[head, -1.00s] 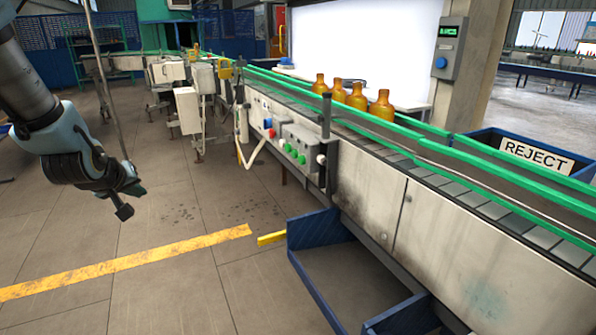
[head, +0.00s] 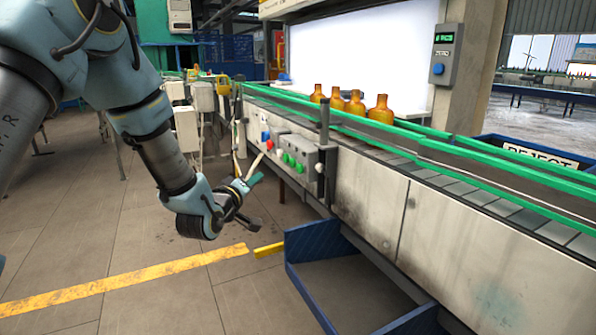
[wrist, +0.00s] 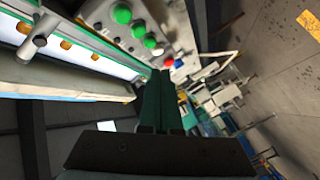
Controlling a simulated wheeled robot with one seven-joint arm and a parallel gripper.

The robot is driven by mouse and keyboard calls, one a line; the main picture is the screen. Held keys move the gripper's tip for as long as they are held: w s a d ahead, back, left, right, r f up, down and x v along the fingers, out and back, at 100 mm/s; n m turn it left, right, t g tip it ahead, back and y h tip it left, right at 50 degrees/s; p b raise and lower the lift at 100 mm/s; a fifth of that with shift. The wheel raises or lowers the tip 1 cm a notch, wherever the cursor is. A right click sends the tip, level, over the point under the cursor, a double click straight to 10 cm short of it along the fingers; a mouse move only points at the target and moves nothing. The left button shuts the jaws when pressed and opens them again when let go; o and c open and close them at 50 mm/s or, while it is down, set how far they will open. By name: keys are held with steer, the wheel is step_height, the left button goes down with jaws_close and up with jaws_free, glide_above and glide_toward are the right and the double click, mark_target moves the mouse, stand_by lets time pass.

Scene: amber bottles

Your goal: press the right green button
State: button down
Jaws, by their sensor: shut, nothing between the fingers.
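A row of green buttons sits on a grey control box on the conveyor's side. The right green button (head: 300,168) is the one farthest from the red button (head: 269,145). In the wrist view the right green button (wrist: 122,13) is the largest, at the top edge. My gripper (head: 257,179) is shut and empty, left of and a little below the buttons in the head view, apparently apart from the box. In the wrist view its closed dark green fingers (wrist: 161,74) point toward the red button end of the panel.
Several amber bottles (head: 356,107) stand on the conveyor behind the box. A black post (head: 324,130) rises right of the buttons. A blue-walled bin (head: 310,298) stands below on the floor. The floor at left is open.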

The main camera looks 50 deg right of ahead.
mark_target(300, 169)
steer(key=s+d, duration=0.3)
steer(key=d, duration=0.5)
steer(key=shift+p, duration=0.4)
steer(key=shift+s+d, duration=0.1)
steer(key=shift+d, duration=0.05)
stand_by(1.6)
steer(key=shift+s+d+b, duration=0.15)
steer(key=shift+d+b, duration=0.15)
steer(key=shift+b, duration=0.05)
steer(key=shift+s+d, duration=0.15)
steer(key=shift+d, duration=0.3)
stand_by(0.9)
steer(key=shift+a+b, duration=0.1)
steer(key=shift+b, duration=0.2)
steer(key=shift+w+a, duration=0.3)
steer(key=shift+a, duration=0.4)
steer(key=shift+a, duration=0.1)
